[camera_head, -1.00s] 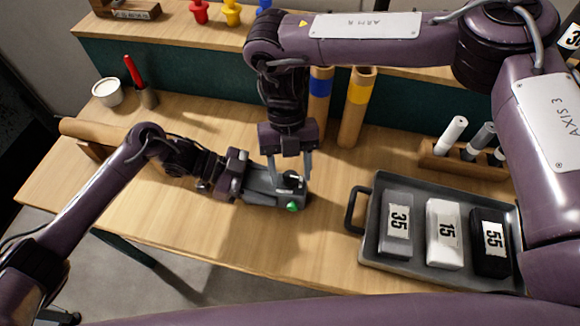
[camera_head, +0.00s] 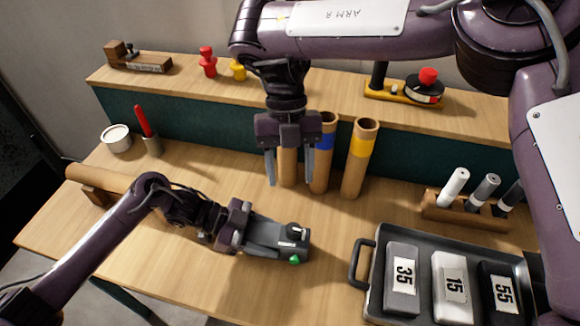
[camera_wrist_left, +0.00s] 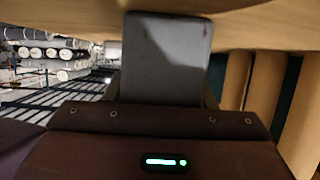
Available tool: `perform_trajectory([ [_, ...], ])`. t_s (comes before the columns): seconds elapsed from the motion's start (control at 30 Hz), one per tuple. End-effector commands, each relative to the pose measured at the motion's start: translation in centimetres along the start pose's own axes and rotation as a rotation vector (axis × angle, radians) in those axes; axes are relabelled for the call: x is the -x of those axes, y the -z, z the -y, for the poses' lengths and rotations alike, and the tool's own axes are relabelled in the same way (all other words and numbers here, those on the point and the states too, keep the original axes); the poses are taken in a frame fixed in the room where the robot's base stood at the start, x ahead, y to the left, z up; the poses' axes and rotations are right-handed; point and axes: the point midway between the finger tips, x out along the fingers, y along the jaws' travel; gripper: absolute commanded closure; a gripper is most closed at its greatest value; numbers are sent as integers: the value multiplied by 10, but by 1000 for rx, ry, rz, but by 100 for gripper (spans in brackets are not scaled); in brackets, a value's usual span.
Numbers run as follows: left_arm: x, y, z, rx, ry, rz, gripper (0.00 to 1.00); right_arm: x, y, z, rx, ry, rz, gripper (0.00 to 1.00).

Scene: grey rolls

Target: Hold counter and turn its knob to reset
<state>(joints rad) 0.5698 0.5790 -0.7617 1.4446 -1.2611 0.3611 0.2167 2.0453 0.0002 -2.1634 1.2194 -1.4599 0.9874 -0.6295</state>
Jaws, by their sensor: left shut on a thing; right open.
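The counter (camera_head: 277,237) is a grey box with a small display window, a dark knob (camera_head: 294,230) on top and a green button (camera_head: 295,259) at its end. My left gripper (camera_head: 243,231) is shut on the counter's left end, low over the table. The left wrist view shows the counter's grey body (camera_wrist_left: 166,55) between the jaws; the knob is not visible there. My right gripper (camera_head: 291,165) is open and empty, pointing down, above and behind the counter, in front of the tubes and clear of the knob.
Cardboard tubes (camera_head: 360,158) stand behind the right gripper. A dark tray (camera_head: 368,285) with blocks marked 35, 15 and 55 lies at right. A marker rack (camera_head: 462,214) stands behind it. A white cup (camera_head: 117,139) stands at left. The table in front of the counter is clear.

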Motion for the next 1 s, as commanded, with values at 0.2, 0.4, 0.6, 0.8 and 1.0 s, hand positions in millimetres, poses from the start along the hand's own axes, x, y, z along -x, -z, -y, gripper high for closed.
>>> perform_trajectory([
  [0.2, 0, 0, 0, -1, 0, -1, 81, 1, 0, 0, 1, 0, 0, 48],
  [0.4, 0, 0, 0, -1, 0, -1, 42, 1, 0, 0, 0, 0, 0, 48],
  [0.6, 0, 0, 0, -1, 0, -1, 25, 1, 0, 0, 0, 0, 0, 48],
  [0.8, 1, 0, 0, 0, 0, 0, 25, 1, 0, 0, 0, 0, 0, 48],
  [1.0, 22, 0, 1, 0, 2, 2, 25, 1, 0, 0, 0, 0, 0, 48],
])
